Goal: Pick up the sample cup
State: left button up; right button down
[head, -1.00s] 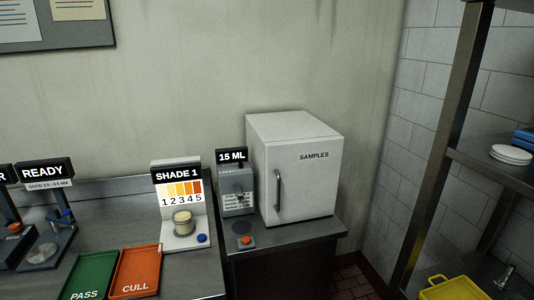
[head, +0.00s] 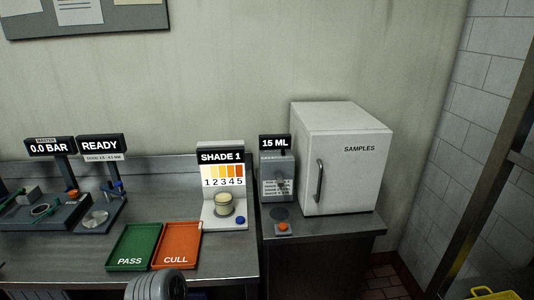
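A small round cup (head: 223,205) with a pale yellowish top, which looks like the sample cup, sits upright on the white stand of the SHADE 1 station (head: 221,172). The stand has a numbered colour chart behind the cup and a blue button (head: 240,220) at its front right. Neither of my grippers shows in the head view. Only a grey rounded part, which looks like one of my arm links, shows at the bottom edge. Nothing touches the cup.
A green PASS tray (head: 133,246) and an orange CULL tray (head: 177,245) lie in front and to the left. The 15 ML dispenser (head: 277,176) and white SAMPLES fridge (head: 343,160) stand to the right. The READY device (head: 97,217) and 0.0 BAR device (head: 42,209) stand further left.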

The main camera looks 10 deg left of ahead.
aim_at(224, 202)
jog(key=k, duration=0.5)
jog(key=u, duration=0.15)
jog(key=i, duration=0.45)
jog(key=u, duration=0.55)
